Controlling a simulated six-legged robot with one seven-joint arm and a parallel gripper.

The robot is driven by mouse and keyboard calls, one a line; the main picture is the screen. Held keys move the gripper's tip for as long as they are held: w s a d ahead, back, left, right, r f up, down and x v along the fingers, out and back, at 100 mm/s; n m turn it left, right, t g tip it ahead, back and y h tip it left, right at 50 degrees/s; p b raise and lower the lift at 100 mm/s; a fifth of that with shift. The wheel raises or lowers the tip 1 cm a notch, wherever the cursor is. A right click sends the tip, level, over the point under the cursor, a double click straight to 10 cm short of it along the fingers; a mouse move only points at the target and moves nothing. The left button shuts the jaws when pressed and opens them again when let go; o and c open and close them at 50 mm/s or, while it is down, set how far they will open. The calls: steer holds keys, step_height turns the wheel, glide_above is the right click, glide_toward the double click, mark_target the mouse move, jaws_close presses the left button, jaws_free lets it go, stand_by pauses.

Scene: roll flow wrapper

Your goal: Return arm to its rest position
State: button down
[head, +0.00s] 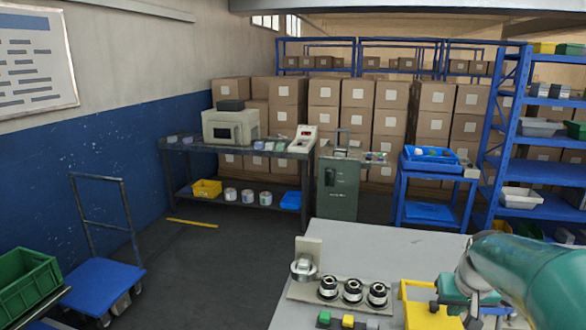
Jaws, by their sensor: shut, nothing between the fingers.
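My arm comes in from the right edge as a thick teal link with a pale grey joint at its left end. A smaller teal part shows just below that joint, low in the head view. My gripper's fingers do not show, so I cannot see where they are relative to the bench. The grey worktable (385,240) lies in front of me, to the left of and beneath the arm. A yellow piece (428,317) stands at its front, close to the left of the arm.
Round black-and-silver parts (352,291) sit in a row on the table, beside a metal fixture (304,267). Green (324,318) and yellow (347,320) buttons are at the front. A blue cart (104,272) stands left. The table's back area is clear.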

steer(key=s+a+r+n, duration=0.1)
steer(key=s+a+r, duration=0.1)
steer(key=s+a, duration=0.6)
steer(key=s+a+r+n+t+y, duration=0.1)
steer(key=s+a+r, duration=0.1)
steer(key=s+a, duration=0.7)
steer(key=shift+a+r+t, duration=0.25)
steer(key=shift+a+t, duration=0.05)
steer(key=shift+a, duration=0.7)
